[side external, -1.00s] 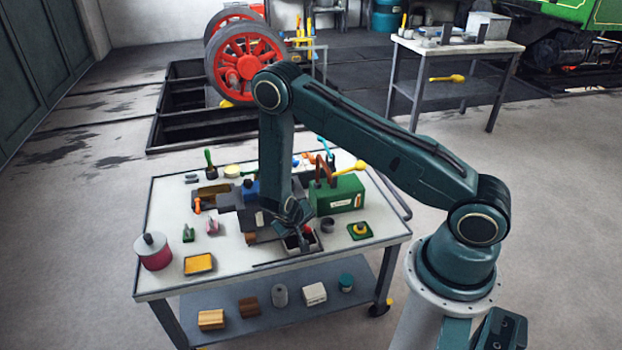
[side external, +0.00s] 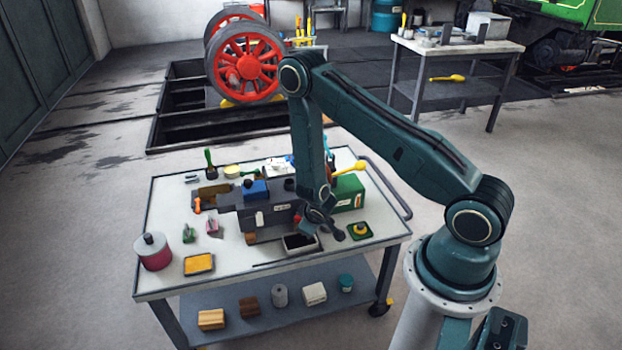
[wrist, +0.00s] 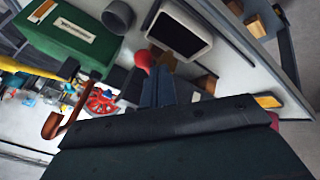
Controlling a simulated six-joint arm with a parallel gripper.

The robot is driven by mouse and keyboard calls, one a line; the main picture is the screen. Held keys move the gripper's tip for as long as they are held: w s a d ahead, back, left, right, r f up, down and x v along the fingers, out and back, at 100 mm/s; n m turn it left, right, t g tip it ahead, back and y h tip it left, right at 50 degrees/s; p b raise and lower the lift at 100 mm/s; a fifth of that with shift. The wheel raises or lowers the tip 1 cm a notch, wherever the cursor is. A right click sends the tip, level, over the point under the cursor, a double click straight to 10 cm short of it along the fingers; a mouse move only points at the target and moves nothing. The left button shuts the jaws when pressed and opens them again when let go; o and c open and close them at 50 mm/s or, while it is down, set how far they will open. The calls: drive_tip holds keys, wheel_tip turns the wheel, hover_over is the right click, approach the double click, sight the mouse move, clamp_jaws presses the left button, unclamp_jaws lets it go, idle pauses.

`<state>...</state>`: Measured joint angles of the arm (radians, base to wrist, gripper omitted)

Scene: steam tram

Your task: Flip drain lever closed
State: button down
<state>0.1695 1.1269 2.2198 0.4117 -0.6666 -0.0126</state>
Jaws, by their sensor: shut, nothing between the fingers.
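In the wrist view a red ball knob (wrist: 143,60) shows just beyond my gripper (wrist: 158,78); I take it for the end of the drain lever. The lever's arm is mostly hidden, so its position cannot be told. My gripper is shut and empty, its fingertips close to the knob; contact cannot be told. In the side view my gripper (side external: 335,234) is low over the cart, right of the dark grey block (side external: 258,220). A small red part (side external: 315,215) shows beside the wrist. A black open tray with a pale rim (wrist: 210,38) lies near the knob.
A grey cup (wrist: 117,15) stands beside the box. A green pad with a yellow knob (side external: 360,231) lies to the right.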

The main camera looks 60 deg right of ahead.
drive_tip(key=shift+s+d+n, duration=0.15)
drive_tip(key=shift+s+d, duration=0.05)
drive_tip(key=shift+d, duration=0.4)
drive_tip(key=shift+s+d+n, duration=0.15)
drive_tip(key=shift+s+d, duration=0.05)
drive_tip(key=shift+d, duration=0.35)
drive_tip(key=shift+w+d, duration=0.2)
drive_tip(key=shift+d, duration=0.8)
drive_tip(key=shift+r, duration=0.15)
drive_tip(key=v, duration=1.2)
drive_tip(key=shift+s, duration=0.2)
drive_tip(key=shift+a, duration=0.15)
